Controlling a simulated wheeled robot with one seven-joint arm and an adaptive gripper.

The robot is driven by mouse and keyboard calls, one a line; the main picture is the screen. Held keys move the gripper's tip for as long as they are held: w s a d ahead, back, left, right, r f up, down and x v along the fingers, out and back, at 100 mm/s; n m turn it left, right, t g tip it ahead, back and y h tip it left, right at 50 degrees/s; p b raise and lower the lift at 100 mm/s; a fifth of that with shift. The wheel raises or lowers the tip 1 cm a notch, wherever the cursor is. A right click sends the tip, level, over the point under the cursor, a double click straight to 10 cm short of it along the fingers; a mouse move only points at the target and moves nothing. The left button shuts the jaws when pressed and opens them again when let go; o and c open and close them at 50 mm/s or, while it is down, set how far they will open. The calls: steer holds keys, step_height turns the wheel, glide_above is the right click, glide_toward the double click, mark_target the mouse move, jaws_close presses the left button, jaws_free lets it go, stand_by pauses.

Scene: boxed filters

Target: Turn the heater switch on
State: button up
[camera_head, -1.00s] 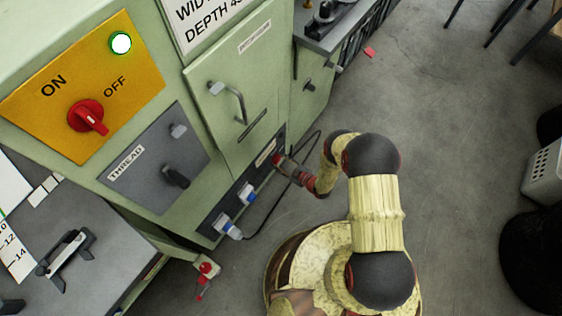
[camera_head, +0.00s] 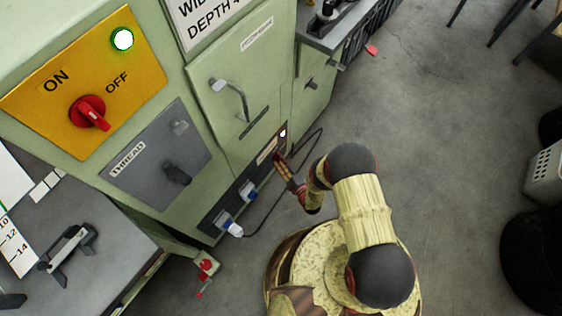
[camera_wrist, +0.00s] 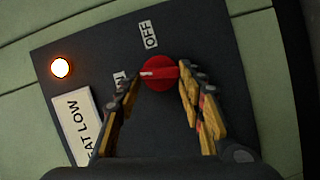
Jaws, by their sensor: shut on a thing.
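The heater switch is a small red rotary knob (camera_wrist: 159,73) on a dark panel (camera_wrist: 215,45), in the wrist view. Its pale pointer line points left, toward a label partly hidden by a finger, which seems to read ON. The OFF label is above the knob. My gripper (camera_wrist: 162,77) is shut on the knob, one finger at each side. An indicator lamp (camera_wrist: 60,68) on the panel is lit. In the head view my gripper (camera_head: 281,162) reaches the low panel of the green cabinet, where the lit lamp (camera_head: 283,133) also shows; the knob is hidden there.
A larger red ON/OFF switch (camera_head: 89,113) sits on a yellow plate, with a lit green-rimmed lamp (camera_head: 122,39) above. Blue and white plugs (camera_head: 229,226) and a black cable (camera_head: 270,213) are beside my arm. The floor (camera_head: 450,130) to the right is open.

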steer(key=shift+s+f+n+t+y, duration=0.15)
steer(key=shift+n+t, duration=0.1)
steer(key=shift+n, duration=0.4)
steer(key=shift+w+f+n+t+y, duration=0.15)
steer(key=shift+n+t, duration=0.1)
steer(key=shift+n, duration=0.4)
steer(key=shift+s, duration=0.1)
steer(key=o, duration=1.2)
steer(key=v, duration=0.7)
steer(key=shift+s, duration=0.2)
